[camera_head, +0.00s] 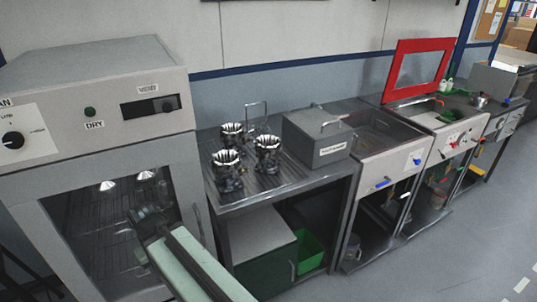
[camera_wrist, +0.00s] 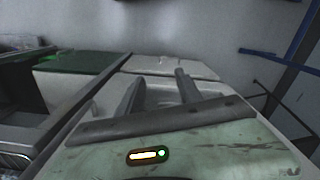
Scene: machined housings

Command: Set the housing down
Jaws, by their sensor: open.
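Three shiny metal housings stand upright on the ribbed steel bench top (camera_head: 285,183): a back left one (camera_head: 231,134), a right one (camera_head: 267,152) and a front left one (camera_head: 227,170). My gripper (camera_head: 150,217) is in front of the glass door of the cabinet at left, lower than the bench top and apart from the housings. In the wrist view my gripper (camera_wrist: 160,92) shows two spread fingers with nothing between them. No housing can be made out in the wrist view.
The large cabinet (camera_head: 95,95) with DRY and VENT labels fills the left. A grey lidded box (camera_head: 318,140) stands on the bench right of the housings. A green bin (camera_head: 309,252) sits below. Sinks and a red frame (camera_head: 418,70) lie further right. Open floor (camera_head: 440,255) is at lower right.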

